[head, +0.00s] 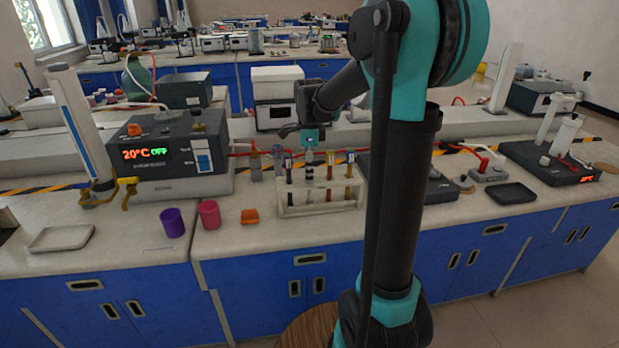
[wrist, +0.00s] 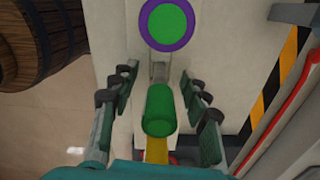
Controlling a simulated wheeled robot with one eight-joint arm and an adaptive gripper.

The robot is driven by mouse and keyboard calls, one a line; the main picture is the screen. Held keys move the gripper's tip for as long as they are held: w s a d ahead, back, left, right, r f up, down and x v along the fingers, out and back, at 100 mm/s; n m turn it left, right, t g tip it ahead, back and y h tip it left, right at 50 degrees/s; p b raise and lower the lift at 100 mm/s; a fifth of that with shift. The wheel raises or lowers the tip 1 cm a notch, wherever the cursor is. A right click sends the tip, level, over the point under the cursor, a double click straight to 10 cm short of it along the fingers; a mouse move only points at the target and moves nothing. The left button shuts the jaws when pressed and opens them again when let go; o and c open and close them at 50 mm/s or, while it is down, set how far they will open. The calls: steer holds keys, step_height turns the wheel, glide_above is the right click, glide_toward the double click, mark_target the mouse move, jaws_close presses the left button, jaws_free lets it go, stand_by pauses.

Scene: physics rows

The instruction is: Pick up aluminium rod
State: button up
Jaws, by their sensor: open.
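In the head view, my gripper (head: 309,138) points down just above the pale rack (head: 318,210) on the front bench. The rack holds several slim upright items with dark, red and yellow parts. In the wrist view, my gripper (wrist: 158,82) is open, with its dark fingers apart on both sides of a green cylinder (wrist: 158,110). I cannot tell whether the fingers touch it. A green disc with a purple rim (wrist: 167,24) is beyond the fingers, and a yellow part (wrist: 156,149) shows near the palm. I cannot tell which of these is the aluminium rod.
A purple cup (head: 172,222), a pink cup (head: 209,214) and a small orange item (head: 249,216) stand left of the rack. A grey device with a display (head: 165,160) stands behind them. The bench front left of the cups has free room around a tray (head: 61,238).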

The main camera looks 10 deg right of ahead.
steer(key=shift+c, duration=0.5)
jaws_close()
steer(key=shift+r, duration=0.1)
step_height(320, 180, up, 20)
stand_by(0.6)
steer(key=c, duration=0.8)
jaws_free()
jaws_close()
